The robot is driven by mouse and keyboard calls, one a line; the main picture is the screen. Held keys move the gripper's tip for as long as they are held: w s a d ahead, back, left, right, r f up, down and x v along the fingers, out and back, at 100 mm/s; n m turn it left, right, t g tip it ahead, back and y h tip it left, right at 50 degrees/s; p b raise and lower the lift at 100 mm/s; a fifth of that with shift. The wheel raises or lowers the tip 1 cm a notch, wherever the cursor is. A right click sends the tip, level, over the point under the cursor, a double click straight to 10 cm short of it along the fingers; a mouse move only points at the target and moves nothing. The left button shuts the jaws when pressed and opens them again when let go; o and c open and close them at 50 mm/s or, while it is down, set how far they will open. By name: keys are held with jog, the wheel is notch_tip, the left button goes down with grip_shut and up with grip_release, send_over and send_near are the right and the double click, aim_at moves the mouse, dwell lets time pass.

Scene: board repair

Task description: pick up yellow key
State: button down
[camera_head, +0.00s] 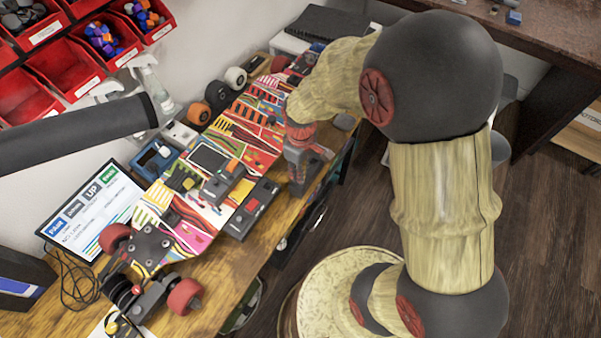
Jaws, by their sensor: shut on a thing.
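My gripper (299,186) points down at the right edge of the wooden workbench (222,281), to the right of a black device with a red button (252,208). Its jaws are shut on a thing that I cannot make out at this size. I cannot pick out a yellow key anywhere in the head view with certainty. The gripper and arm hide part of the bench edge.
A colourful skateboard deck (187,232) with red wheels lies along the bench, with several small devices on and around it. Red bins (65,66) hang above. A dark grey bar (75,135) crosses the left side.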

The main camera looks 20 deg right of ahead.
notch_tip(320, 180, up, 3)
jog(key=shift+f+p, duration=0.2)
jog(key=shift+p, duration=0.2)
jog(key=s+d+r+p, duration=0.4)
jog(key=s+r, duration=0.5)
jog(key=s, duration=0.4)
jog(key=shift+d+r+p, duration=0.25)
jog(key=shift+d+p, duration=0.05)
jog(key=shift+d, duration=0.2)
